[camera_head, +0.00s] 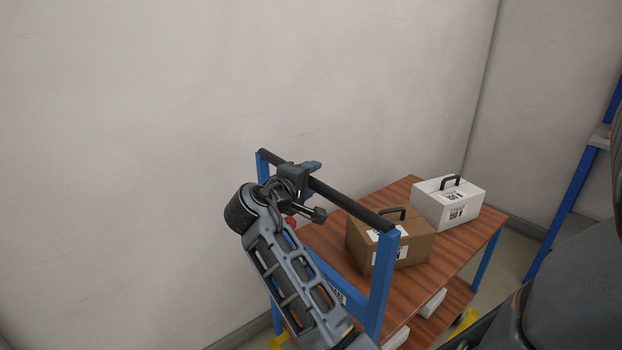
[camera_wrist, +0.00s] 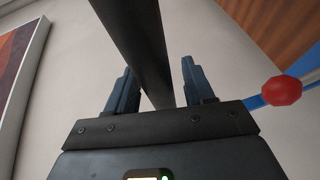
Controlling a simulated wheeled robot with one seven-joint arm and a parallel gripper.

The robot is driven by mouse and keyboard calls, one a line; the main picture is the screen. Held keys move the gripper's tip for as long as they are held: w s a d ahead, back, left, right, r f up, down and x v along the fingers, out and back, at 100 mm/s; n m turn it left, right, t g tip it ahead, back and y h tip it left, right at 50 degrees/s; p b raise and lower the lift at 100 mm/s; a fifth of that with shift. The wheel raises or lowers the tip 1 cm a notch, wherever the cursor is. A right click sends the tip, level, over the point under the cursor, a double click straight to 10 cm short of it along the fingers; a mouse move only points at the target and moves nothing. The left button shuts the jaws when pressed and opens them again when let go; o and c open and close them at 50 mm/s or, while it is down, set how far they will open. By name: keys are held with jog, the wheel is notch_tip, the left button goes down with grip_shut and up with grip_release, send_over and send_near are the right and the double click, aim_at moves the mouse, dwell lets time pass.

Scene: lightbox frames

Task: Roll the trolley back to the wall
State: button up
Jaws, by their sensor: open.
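The trolley has a blue frame, a wooden top (camera_head: 416,192) and a black push handle (camera_head: 340,199) along its near left end. It stands close to the wall, and the gap between them cannot be judged exactly. My gripper (camera_head: 309,180) is at the handle, towards its far end. In the wrist view my gripper (camera_wrist: 156,88) is open, with one finger on each side of the black handle bar (camera_wrist: 142,45). The bar passes between the fingers, and no firm grip shows. A red knob (camera_wrist: 282,90) on the blue frame shows at the right.
A brown box (camera_head: 385,240) and a white box (camera_head: 445,203), both with black handles, stand on the trolley top. White items lie on the lower shelf (camera_head: 443,305). A blue ladder-like frame (camera_head: 575,190) stands at the right. Yellow marks show on the floor.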

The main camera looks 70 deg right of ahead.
jog(key=shift+d+f, duration=0.1)
jog(key=shift+d, duration=0.3)
jog(key=shift+c, duration=0.4)
grip_shut()
